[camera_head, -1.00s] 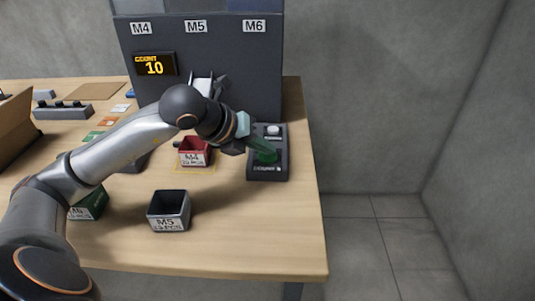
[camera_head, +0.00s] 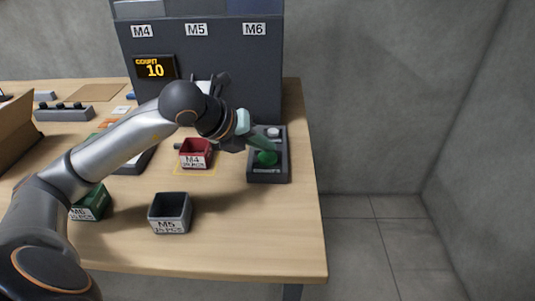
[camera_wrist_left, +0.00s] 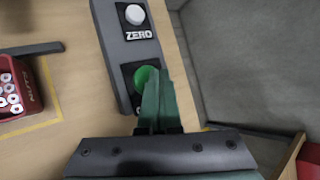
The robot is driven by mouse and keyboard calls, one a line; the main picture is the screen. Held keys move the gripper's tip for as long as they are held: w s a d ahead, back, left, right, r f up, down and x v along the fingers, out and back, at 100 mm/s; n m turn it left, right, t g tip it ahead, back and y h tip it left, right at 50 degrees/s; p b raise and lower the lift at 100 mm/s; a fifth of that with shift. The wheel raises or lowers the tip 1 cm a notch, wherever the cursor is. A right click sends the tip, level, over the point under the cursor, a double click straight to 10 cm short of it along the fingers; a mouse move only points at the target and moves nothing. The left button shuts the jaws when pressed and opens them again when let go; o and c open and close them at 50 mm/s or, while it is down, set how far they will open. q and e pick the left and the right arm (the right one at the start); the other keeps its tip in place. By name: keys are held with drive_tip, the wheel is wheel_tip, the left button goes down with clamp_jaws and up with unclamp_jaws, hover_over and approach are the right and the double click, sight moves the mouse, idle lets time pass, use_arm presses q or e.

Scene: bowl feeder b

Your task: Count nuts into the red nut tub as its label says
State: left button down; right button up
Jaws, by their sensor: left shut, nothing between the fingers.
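The red nut tub (camera_head: 195,160) stands on the table in front of the feeder, inside a yellow outline. Its label reads M4; the count line below is too small to read surely. In the left wrist view the tub (camera_wrist_left: 30,112) shows at the left edge with several nuts in it. The feeder's display (camera_head: 155,67) reads COUNT 10. A control box (camera_head: 283,176) right of the tub has a white ZERO button (camera_wrist_left: 134,14) and a green button (camera_wrist_left: 141,78). My left gripper (camera_wrist_left: 160,75) is shut and empty, its green fingertips over the green button; contact cannot be told.
A grey M5 tub (camera_head: 169,225) stands in front of the red one. A green M6 tub (camera_head: 92,204) is partly behind my left arm. The dark feeder (camera_head: 255,75) rises at the back. The front right of the table (camera_head: 260,230) is clear.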

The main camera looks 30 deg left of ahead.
sight(264, 159)
use_arm(q)
drive_tip(key=shift+r, duration=0.1)
use_arm(e)
drive_tip(key=shift+s, duration=0.1)
use_arm(q)
drive_tip(key=shift+r+p, duration=1.95)
drive_tip(key=shift+r, duration=0.55)
use_arm(e)
wheel_tip(264, 159, up, 4)
drive_tip(key=shift+f, duration=0.1)
idle(0.3)
